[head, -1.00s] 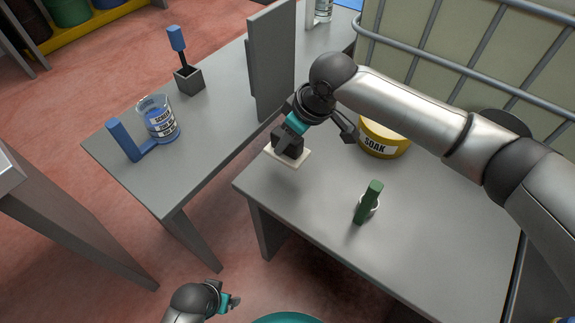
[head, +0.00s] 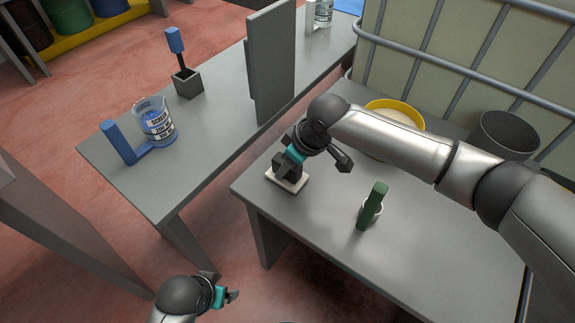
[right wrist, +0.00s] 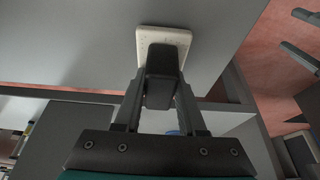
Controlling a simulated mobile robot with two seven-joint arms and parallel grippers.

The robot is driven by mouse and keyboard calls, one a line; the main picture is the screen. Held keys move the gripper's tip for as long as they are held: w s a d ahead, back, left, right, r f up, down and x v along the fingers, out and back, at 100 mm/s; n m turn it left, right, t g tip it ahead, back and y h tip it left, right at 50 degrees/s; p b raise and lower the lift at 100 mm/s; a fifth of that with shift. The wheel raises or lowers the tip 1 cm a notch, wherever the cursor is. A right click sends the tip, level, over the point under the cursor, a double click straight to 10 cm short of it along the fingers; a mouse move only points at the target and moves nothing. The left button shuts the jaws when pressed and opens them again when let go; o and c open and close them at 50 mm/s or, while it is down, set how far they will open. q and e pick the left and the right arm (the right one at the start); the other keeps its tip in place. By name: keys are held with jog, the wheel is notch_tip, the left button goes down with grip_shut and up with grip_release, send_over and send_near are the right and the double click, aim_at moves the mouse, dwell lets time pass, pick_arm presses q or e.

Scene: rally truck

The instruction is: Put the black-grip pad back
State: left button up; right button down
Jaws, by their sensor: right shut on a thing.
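The black-grip pad is a pale cream square (head: 292,183) with a black grip on top. My right gripper (head: 287,168) is shut on that grip. The pad is flat over the left end of the grey table (head: 440,255), at or just above its top; I cannot tell if it touches. In the right wrist view the pale pad (right wrist: 178,38) shows beyond the black grip (right wrist: 162,75), which is between the fingers. My left gripper (head: 228,290) is low in the head view, away from the tables; its finger opening is unclear.
A yellow tub (head: 395,108) is behind my right arm, with a dark bucket (head: 505,135) beyond. A grey upright panel (head: 272,65), beaker (head: 157,122) and blue-handled tools stand on the other table.

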jog(key=shift+f, duration=0.2)
jog(key=shift+c, duration=2.4)
grip_release()
jog(key=shift+f, duration=0.1)
